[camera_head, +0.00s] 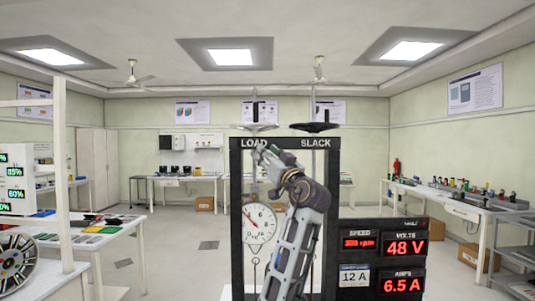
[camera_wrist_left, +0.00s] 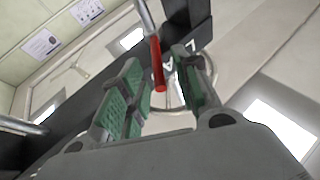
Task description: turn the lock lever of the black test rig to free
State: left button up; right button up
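The black test rig (camera_head: 236,185) stands ahead, with LOAD and SLACK on its top bar. My left gripper (camera_head: 260,156) is in front of the rig just under the LOAD label; the arm hides much of the rig's middle. In the left wrist view my left gripper (camera_wrist_left: 158,82) is open, with green pads. A metal lever with a red grip (camera_wrist_left: 157,64) points down toward the space between the fingers, with gaps visible on both sides. It looks like the lock lever; in the head view I cannot make it out. My right gripper is not in view.
A round dial gauge (camera_head: 258,224) hangs inside the rig on the left. A display panel (camera_head: 384,258) with red readouts adjoins its lower right. A workbench (camera_head: 125,226) is on the left, another (camera_head: 450,207) on the right.

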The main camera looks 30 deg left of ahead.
pick_arm(q)
jog(key=shift+a, duration=0.1)
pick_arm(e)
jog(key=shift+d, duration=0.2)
pick_arm(q)
jog(key=shift+c, duration=0.4)
grip_shut()
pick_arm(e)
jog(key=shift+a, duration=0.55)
